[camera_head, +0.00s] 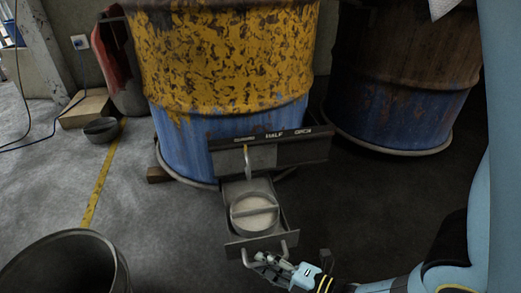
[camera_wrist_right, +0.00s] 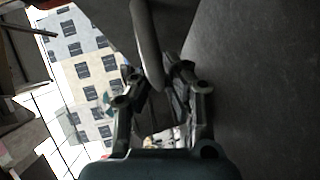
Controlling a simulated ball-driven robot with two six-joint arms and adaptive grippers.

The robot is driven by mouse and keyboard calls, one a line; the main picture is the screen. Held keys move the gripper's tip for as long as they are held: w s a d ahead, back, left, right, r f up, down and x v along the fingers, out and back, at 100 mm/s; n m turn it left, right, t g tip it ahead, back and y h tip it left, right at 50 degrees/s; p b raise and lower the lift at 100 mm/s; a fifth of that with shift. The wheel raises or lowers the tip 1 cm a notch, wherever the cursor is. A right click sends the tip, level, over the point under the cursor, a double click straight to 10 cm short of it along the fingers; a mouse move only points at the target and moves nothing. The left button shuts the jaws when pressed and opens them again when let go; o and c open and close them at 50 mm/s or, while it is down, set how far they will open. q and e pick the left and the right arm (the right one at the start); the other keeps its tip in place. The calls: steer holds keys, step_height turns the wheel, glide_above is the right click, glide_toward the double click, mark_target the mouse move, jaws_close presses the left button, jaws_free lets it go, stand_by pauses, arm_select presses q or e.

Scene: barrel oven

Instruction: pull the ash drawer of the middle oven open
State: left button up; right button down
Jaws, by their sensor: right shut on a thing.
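The middle oven (camera_head: 225,60) is a barrel, rusty yellow above and blue below. Its ash drawer (camera_head: 236,222) is pulled out from the frame at the barrel's base, with a round container (camera_head: 255,213) in it. A bent metal handle (camera_head: 246,262) is on the drawer's front plate. My right gripper (camera_head: 268,264) is shut on the handle at the front of the drawer. In the right wrist view the handle bar (camera_wrist_right: 147,45) runs down between the fingers of my right gripper (camera_wrist_right: 160,85). My left gripper is not in view.
A second rusty blue barrel (camera_head: 395,100) stands at the right. A dark round bin (camera_head: 65,265) stands at the front left. A small bowl (camera_head: 102,129) and a wooden block (camera_head: 84,108) are on the floor at the left. The floor around the drawer is mostly clear.

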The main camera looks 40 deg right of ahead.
steer(key=shift+s+a+r, duration=0.15)
steer(key=shift+s+a, duration=0.05)
steer(key=shift+s, duration=0.15)
steer(key=c, duration=1.4)
jaws_free()
steer(key=shift+s, duration=0.1)
steer(key=v, duration=1.2)
